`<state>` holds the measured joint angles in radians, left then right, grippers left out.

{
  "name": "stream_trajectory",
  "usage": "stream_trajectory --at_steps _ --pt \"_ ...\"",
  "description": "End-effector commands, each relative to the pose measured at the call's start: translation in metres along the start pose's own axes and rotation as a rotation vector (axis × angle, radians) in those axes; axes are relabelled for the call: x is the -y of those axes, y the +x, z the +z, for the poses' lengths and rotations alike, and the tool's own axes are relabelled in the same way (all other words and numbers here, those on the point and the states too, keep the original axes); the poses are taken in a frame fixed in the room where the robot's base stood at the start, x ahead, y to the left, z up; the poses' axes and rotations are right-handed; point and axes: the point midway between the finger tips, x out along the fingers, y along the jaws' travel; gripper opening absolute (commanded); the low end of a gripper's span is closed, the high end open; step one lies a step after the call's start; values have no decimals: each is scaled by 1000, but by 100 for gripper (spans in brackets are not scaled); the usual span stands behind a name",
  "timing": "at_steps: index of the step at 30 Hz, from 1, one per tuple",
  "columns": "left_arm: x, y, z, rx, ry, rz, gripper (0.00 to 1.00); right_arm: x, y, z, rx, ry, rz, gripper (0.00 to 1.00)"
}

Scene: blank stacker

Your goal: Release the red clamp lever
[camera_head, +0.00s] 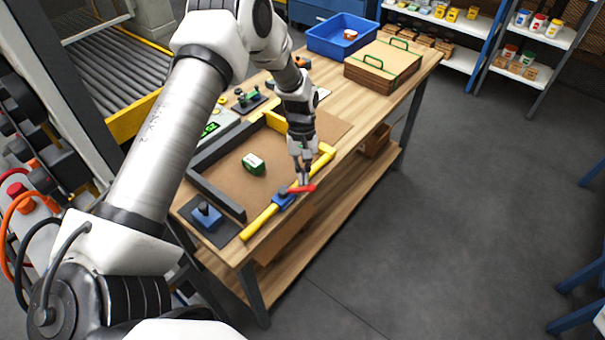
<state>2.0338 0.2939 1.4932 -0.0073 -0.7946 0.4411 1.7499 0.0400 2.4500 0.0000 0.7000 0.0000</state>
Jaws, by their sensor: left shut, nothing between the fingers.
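The red clamp lever (303,189) sits at the front edge of the wooden workbench, beside a blue clamp body (283,199) on a yellow bar (258,221). My left gripper (304,182) points down right at the lever, with its fingers shut and nothing held between them. The fingertips overlap the lever in the picture; I cannot tell whether they touch it. The fingers hide part of the lever. My right gripper is not in view.
A green-and-white roll-like item (253,163) lies on the brown board. Dark rails (216,195) edge the board. A blue bin (340,47) and a cardboard box (372,75) stand at the bench's far end.

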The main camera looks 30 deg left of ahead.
Motion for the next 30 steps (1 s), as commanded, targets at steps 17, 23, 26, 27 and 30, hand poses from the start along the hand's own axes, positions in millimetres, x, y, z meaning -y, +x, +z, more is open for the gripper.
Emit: stream_trajectory --at_steps 17,23,26,27,30 --pt "-6 7 25 3 398 -125 0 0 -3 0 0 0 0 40" --pt "-5 10 36 3 580 -180 0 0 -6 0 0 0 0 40" --pt "-4 11 41 2 671 -209 0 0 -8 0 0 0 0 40" --pt "-3 12 43 3 707 -219 0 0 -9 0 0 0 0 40" --pt "-2 13 48 2 799 -247 0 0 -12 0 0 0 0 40"
